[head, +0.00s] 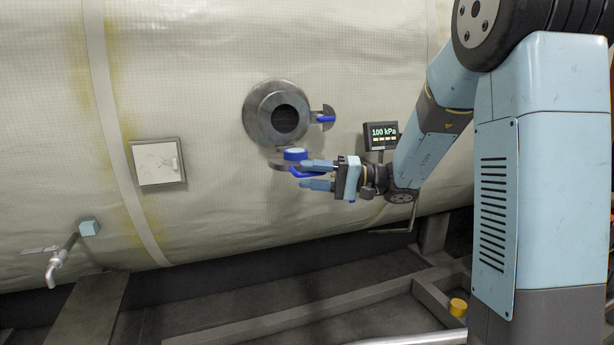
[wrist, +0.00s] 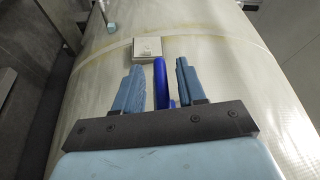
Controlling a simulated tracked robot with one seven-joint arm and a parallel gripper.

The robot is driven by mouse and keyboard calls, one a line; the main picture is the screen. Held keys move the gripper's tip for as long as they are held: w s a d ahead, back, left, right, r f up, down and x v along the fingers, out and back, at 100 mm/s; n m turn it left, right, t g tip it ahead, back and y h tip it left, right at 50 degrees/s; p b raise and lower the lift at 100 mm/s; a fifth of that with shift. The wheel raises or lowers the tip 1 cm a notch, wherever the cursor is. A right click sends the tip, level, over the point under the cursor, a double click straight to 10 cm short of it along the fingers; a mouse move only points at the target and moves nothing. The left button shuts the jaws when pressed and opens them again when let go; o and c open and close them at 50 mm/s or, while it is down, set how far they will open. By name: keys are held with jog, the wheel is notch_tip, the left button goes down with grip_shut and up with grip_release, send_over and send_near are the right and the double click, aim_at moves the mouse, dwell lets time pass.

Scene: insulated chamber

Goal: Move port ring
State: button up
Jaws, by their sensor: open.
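The port ring (head: 258,120) is a grey metal flange around a dark round opening in the chamber wall, with a small blue-handled latch (head: 326,118) at its right. Just below it is a grey disc-like piece with a round blue part (head: 295,154) and a blue bar. My gripper (head: 303,175) is open at this lower piece, its fingers pointing left. In the wrist view, a blue bar (wrist: 160,80) stands between the two open fingers, with gaps on both sides. The port opening is not visible in the wrist view.
A gauge reading 100 kPa (head: 381,134) is mounted close above my wrist. A small white panel (head: 157,163) is on the wall at left; it also shows in the wrist view (wrist: 147,48). A tap (head: 58,268) projects at lower left. Beams run along the floor.

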jog(key=shift+c, duration=0.3)
grip_shut()
jog(key=shift+s+a, duration=0.1)
jog(key=shift+a, duration=0.25)
jog(key=shift+d, duration=0.15)
